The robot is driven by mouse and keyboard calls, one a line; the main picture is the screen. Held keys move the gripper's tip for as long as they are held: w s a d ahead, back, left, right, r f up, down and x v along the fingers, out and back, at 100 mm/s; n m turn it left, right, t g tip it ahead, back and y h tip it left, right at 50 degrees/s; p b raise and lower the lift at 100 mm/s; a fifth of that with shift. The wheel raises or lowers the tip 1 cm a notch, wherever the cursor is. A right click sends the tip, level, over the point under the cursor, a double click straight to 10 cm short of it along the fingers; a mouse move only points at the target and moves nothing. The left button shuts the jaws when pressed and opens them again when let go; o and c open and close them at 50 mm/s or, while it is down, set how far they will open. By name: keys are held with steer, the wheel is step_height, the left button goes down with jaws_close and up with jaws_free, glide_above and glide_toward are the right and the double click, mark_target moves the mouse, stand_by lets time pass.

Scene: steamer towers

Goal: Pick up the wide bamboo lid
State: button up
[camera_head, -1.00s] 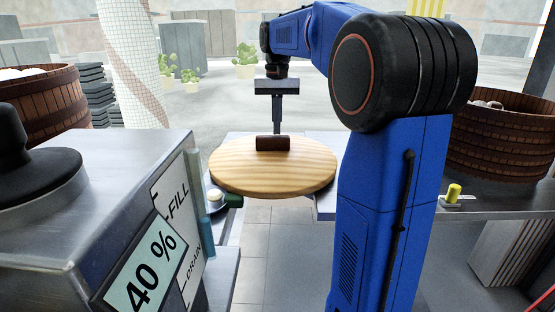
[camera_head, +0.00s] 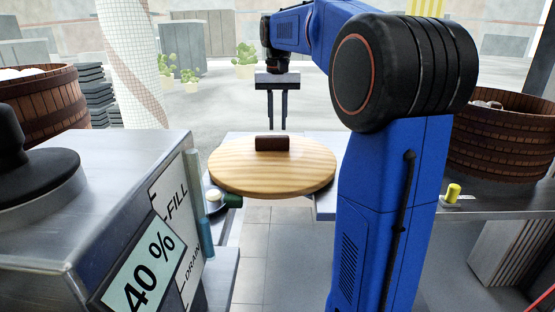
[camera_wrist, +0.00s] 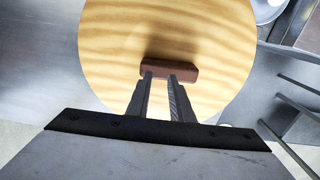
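The wide bamboo lid (camera_head: 235,172) is a round, pale wooden disc with a dark brown bar handle (camera_head: 272,143) on top. It lies flat at the front edge of a grey worktop. My gripper (camera_head: 277,129) points down, its two thin fingers apart with nothing between them. In the head view its tips end just above or behind the handle. In the wrist view the lid (camera_wrist: 110,45) fills the upper middle, and the fingertips (camera_wrist: 160,75) overlap the near edge of the handle (camera_wrist: 185,69). I cannot tell whether they touch it.
A steel machine (camera_head: 120,165) with a 40 % display stands at the left, close to the lid. Wooden steamer tubs stand at the far left (camera_head: 45,105) and right (camera_head: 490,150). A small saucer (camera_head: 214,205) sits beside the lid's left edge. Open floor lies behind.

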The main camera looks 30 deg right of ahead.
step_height(320, 180, up, 17)
steer(key=shift+r, duration=0.15)
stand_by(0.5)
steer(key=s+a+f+n+t, duration=0.1)
steer(key=s+a+f, duration=0.4)
steer(key=s+f, duration=0.5)
steer(key=s+a+f+n+t, duration=0.2)
steer(key=s+a+f, duration=0.3)
steer(key=s+f, duration=0.5)
steer(key=s+a+f+n+t, duration=0.1)
steer(key=s+a+f+n, duration=0.2)
steer(key=s+f, duration=0.7)
step_height(320, 180, down, 7)
steer(key=a, duration=0.2)
steer(key=shift+s+a+f+t, duration=0.15)
steer(key=shift+a+t, duration=0.25)
steer(key=shift+o, duration=0.6)
